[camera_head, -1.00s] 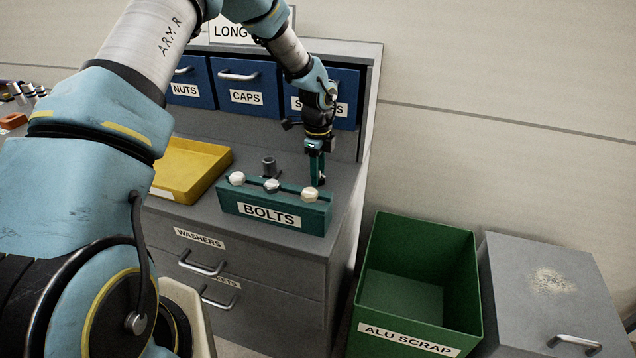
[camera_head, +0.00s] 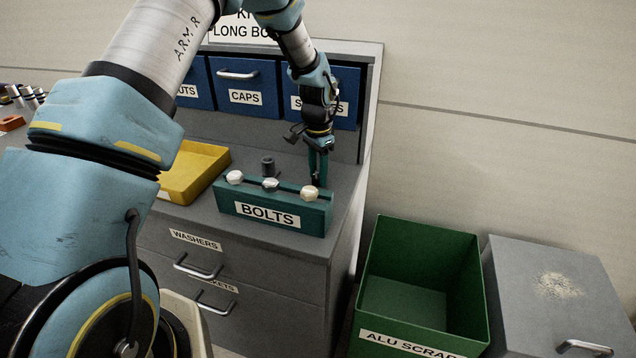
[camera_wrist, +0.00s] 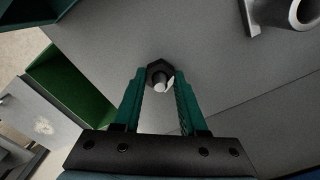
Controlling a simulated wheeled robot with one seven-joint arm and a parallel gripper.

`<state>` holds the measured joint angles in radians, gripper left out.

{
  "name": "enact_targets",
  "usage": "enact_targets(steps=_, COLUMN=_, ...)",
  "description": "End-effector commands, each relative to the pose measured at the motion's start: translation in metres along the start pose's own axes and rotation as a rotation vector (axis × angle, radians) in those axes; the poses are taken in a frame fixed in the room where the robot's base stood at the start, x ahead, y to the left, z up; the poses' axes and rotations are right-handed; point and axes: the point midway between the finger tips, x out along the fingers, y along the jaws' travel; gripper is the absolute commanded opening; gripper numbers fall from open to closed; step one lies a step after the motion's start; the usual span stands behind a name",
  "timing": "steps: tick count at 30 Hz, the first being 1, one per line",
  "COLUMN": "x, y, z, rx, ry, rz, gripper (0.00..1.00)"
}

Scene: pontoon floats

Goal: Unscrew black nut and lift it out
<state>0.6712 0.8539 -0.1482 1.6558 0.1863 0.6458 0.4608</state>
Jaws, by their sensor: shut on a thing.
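The black nut (camera_wrist: 152,70) shows between my fingertips in the wrist view, around a pale, round-ended stud (camera_wrist: 161,84). My gripper (camera_wrist: 160,80) has its two green fingers shut on the nut's sides. In the head view, my gripper (camera_head: 318,178) points down at the grey worktop, just behind the right end of the green BOLTS rack (camera_head: 310,220). There the nut is mostly hidden by the fingers and the rack. I cannot tell how far along the stud the nut sits.
Three pale bolt heads sit on the rack. A dark grey post (camera_head: 268,167) and a yellow tray (camera_head: 193,172) stand to the left. Blue drawers (camera_head: 243,78) stand behind. A green ALU SCRAP bin (camera_head: 423,290) and a grey box (camera_head: 545,290) are beyond the worktop's right edge.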

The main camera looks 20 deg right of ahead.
Motion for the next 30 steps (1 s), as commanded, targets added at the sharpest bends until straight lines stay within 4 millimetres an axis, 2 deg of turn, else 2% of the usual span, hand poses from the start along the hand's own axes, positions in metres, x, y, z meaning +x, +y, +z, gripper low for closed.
enact_targets(steps=6, x=0.0005, y=0.0006, z=-0.0009, rx=-0.397, ry=0.001, rz=-0.002, gripper=0.00)
enact_targets(steps=12, x=-0.0009, y=0.0005, z=-0.0008, rx=-0.722, ry=0.001, rz=-0.001, gripper=0.00)
enact_targets(steps=16, x=-0.0010, y=0.0001, z=-0.0005, rx=-0.817, ry=0.001, rz=0.000, gripper=0.00)
enact_targets(steps=26, x=-0.0010, y=0.0001, z=-0.0004, rx=-0.847, ry=0.001, rz=0.000, gripper=0.00)
enact_targets(steps=30, x=-0.0020, y=0.0003, z=-0.0004, rx=-1.037, ry=0.000, rz=-0.002, gripper=0.00)
